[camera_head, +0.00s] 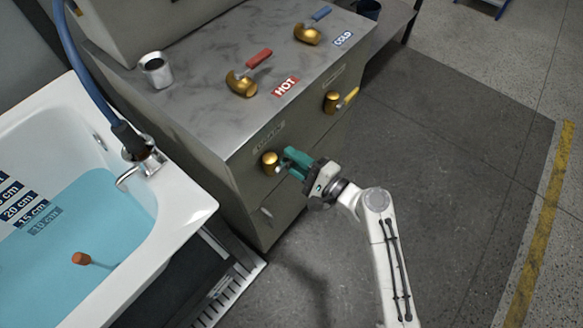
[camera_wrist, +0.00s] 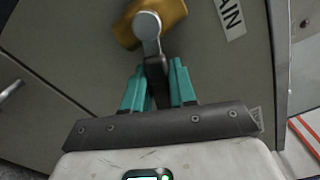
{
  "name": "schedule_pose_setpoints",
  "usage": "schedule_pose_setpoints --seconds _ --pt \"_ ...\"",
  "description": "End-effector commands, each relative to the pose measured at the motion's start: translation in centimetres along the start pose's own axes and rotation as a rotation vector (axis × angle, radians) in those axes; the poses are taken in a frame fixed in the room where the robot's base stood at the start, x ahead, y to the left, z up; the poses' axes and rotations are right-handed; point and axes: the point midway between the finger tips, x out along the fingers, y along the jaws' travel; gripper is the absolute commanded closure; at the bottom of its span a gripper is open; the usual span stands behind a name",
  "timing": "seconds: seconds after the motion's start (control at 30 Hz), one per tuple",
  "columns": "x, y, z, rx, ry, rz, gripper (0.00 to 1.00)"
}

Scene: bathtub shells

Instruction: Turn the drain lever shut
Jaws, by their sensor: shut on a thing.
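The drain lever has a brass body (camera_head: 270,162) on the front of the grey cabinet, under a label; in the wrist view the brass body (camera_wrist: 160,20) carries a grey metal hub and a dark handle. Part of a label (camera_wrist: 232,14) reading "AIN" shows beside it. My gripper (camera_head: 292,160) is at this lever, its teal fingers on either side of the handle. In the wrist view my gripper (camera_wrist: 157,82) is shut on the dark handle, which points down from the hub toward my palm. The fingers hide the handle's far end in the head view.
A yellow-handled valve (camera_head: 340,101) sits right on the same front. On top are the red HOT lever (camera_head: 248,76), the blue COLD lever (camera_head: 311,28) and a metal cup (camera_head: 156,71). The bathtub (camera_head: 186,205) at left holds water and an orange float (camera_head: 82,258). Floor at right is clear.

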Motion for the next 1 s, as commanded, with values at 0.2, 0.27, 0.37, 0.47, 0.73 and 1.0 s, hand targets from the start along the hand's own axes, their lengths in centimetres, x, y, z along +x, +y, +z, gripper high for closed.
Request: schedule_pose_setpoints --seconds 0.2,0.27,0.37,0.47,0.73,1.0 --pt "0.0 -0.7 0.0 -0.180 0.000 -0.001 1.00" --pt "0.0 -1.0 0.1 -0.221 -0.001 -0.001 1.00" --pt "0.0 -1.3 0.1 -0.281 -0.001 -0.001 1.00" --pt "0.0 -1.6 0.2 -0.329 0.000 0.000 1.00" --pt "0.0 -2.0 0.4 -0.401 -0.001 0.000 1.00" --pt "0.0 -2.1 0.5 -0.415 -0.001 0.001 1.00"
